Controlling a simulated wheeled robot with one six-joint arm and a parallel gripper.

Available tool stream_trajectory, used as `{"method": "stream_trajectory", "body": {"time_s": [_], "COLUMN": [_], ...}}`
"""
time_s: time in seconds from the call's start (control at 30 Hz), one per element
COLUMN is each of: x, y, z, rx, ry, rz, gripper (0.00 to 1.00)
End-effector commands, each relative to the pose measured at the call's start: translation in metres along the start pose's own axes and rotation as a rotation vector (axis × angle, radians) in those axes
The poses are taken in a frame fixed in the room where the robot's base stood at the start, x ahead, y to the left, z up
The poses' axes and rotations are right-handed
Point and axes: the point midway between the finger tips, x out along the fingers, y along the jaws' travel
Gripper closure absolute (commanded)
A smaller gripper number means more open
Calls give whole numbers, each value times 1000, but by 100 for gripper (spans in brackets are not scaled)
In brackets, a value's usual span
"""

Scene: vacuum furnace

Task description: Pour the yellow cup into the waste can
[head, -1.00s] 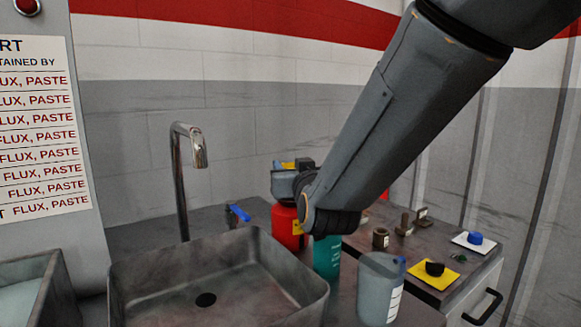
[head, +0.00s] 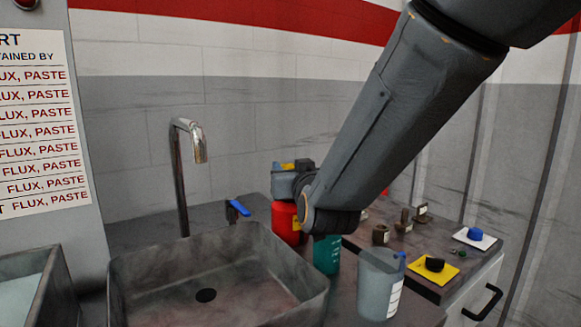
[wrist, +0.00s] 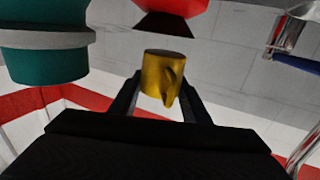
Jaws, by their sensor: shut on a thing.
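The yellow cup (wrist: 158,76) sits between the two dark fingers of my gripper (wrist: 161,92) in the wrist view, its handle toward the right. My gripper is shut on it. In the head view only a small yellow patch of the cup (head: 287,166) shows at the end of my arm. A red can with a yellow label (head: 284,220), likely the waste can, stands below and behind my gripper in the head view. The red can also shows at the top of the wrist view (wrist: 168,8). Its opening is hidden. I cannot tell the cup's contents.
A teal bottle (head: 327,256) and a grey-blue cup (head: 379,284) stand in front of the red can. A sink (head: 125,284) with a tall faucet (head: 181,185) and a blue handle (head: 238,207) lie left. Small parts and coloured pads (head: 435,274) cover the right bench.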

Motion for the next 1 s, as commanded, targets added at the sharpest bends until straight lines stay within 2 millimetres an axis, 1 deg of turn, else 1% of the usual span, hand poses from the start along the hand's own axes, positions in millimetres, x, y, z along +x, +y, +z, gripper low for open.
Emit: {"method": "stream_trajectory", "body": {"time_s": [1.0], "x": [0], "y": [0], "z": [0], "rx": [10], "ry": [-64], "rz": [1], "gripper": [86]}}
